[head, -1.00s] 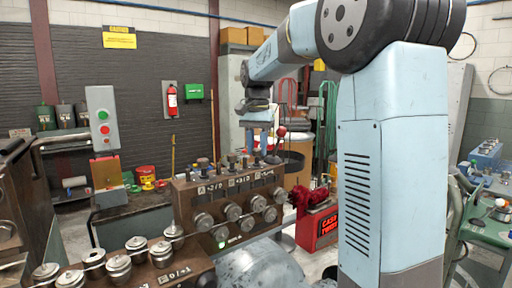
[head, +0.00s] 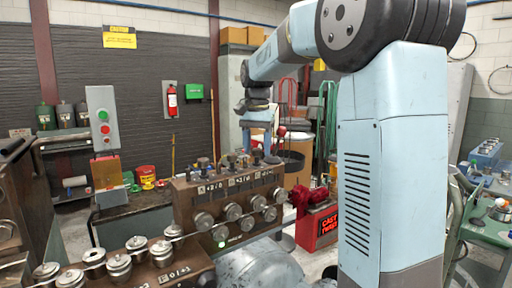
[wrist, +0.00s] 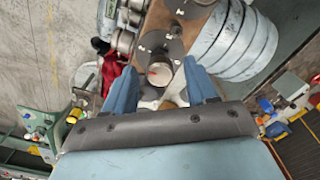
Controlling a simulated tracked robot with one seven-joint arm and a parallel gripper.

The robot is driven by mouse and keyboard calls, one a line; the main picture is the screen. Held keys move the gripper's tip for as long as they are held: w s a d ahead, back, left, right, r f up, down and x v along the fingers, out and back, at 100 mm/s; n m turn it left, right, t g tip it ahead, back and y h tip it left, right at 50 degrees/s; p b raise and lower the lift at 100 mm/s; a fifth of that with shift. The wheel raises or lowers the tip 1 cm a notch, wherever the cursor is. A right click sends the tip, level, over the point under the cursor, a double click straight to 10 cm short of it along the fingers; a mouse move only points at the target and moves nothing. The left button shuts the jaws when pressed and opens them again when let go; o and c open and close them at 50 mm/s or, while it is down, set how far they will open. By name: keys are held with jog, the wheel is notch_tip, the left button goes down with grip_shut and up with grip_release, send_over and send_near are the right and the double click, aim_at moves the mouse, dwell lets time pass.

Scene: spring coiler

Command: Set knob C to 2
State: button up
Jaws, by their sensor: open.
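The brown control box (head: 232,200) stands at the centre of the head view, with labels for A, B and C along its upper face. The C label (head: 262,175) is at the right end, but its number is too small to read surely. Short knobs stand along the top, and a dark one (head: 271,160) near C is beneath my gripper (head: 258,147). In the wrist view my gripper (wrist: 160,72) is open. A round, pale-capped piece (wrist: 160,75) shows between its fingertips; I cannot tell whether they touch it or which knob it is.
Round metal dials (head: 233,211) project from the box front. A lower brown unit (head: 180,275) with several metal knobs is at front left. A red machine part (head: 308,197) stands just right of the box. A green cart (head: 490,235) is at far right.

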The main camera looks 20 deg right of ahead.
aim_at(257, 149)
notch_tip(257, 149, up, 14)
jog(key=shift+f, duration=0.15)
dwell(0.5)
dwell(0.3)
